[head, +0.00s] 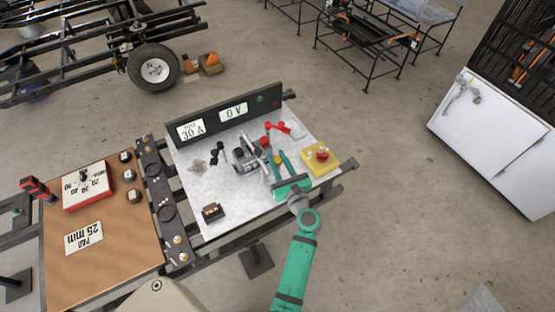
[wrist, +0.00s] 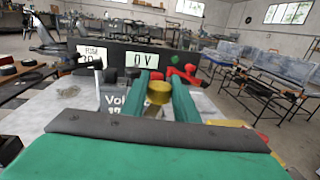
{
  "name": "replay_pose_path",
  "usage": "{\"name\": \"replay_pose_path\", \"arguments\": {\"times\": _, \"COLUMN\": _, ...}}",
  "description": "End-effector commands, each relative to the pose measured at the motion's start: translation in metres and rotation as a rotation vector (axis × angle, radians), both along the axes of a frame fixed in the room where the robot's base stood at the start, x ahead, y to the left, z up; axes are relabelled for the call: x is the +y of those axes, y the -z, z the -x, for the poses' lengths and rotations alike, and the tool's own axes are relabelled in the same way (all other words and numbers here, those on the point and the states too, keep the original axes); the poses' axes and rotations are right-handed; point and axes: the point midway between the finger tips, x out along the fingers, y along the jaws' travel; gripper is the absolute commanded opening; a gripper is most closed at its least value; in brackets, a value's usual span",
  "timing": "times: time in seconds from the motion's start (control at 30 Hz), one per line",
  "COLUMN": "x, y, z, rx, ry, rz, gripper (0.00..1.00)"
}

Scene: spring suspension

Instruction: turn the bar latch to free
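My gripper (head: 275,151) is green and reaches over the right part of the grey bench top. Its two fingers are apart, and they also show in the wrist view (wrist: 162,70). A brass-yellow round knob (wrist: 159,92) sits between the fingers and spans most of the gap; I cannot tell whether they touch it. A red lever-like part (head: 281,127) lies just beyond the fingertips and shows to their right in the wrist view (wrist: 184,75). A grey device with black ends (head: 244,157) is left of the fingers. I cannot tell for certain which part is the bar latch.
A black panel with displays (head: 226,115) stands behind the bench top. A yellow block with a red knob (head: 320,157) is close to the gripper's right. A small dark block (head: 212,212) sits front left. A brown bench (head: 105,235) stands at left. Floor is free at right.

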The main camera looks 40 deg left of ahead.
Motion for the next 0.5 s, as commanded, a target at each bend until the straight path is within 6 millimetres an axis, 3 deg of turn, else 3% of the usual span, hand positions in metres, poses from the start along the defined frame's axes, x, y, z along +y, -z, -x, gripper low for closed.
{"name": "replay_pose_path", "arguments": {"times": 0.23, "x": -0.0002, "y": -0.0001, "z": -0.0017, "rx": 0.000, "ry": -0.030, "rz": 0.001, "gripper": 0.05}}
{"name": "replay_pose_path", "arguments": {"times": 0.5, "x": 0.0000, "y": 0.0000, "z": -0.0028, "rx": 0.000, "ry": -0.195, "rz": 0.001, "gripper": 0.05}}
